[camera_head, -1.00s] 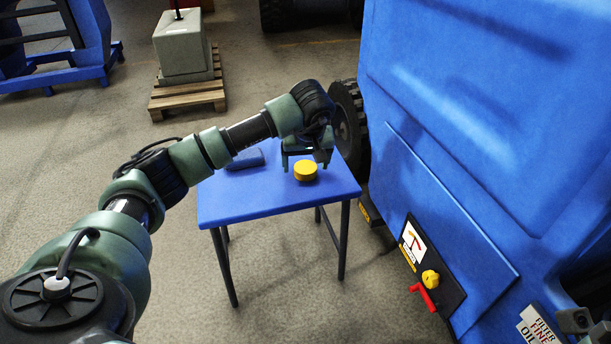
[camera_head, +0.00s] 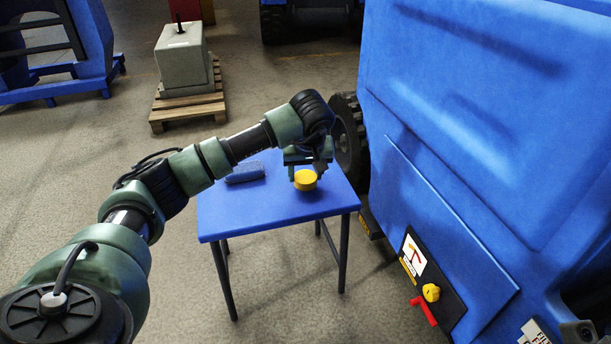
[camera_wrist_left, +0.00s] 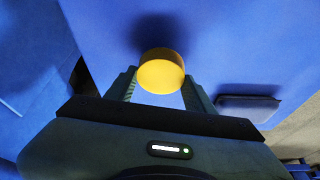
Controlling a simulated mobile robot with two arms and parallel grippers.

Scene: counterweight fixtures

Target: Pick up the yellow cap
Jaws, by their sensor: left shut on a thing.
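The yellow cap (camera_head: 305,180) is a short round disc over the right part of the blue table (camera_head: 270,217). My left gripper (camera_head: 305,168) reaches it from above and behind. In the left wrist view the cap (camera_wrist_left: 161,72) sits between the two fingers of my left gripper (camera_wrist_left: 162,88), which are shut on it. A dark shadow lies on the table just beyond the cap. I cannot tell whether the cap touches the table top. My right gripper is not clearly in view.
A dark blue block (camera_head: 245,172) lies on the table left of the cap. A large blue machine (camera_head: 470,130) with a red handle (camera_head: 424,311) and yellow knob stands close on the right. A grey weight (camera_head: 182,60) rests on a wooden pallet (camera_head: 188,107) behind.

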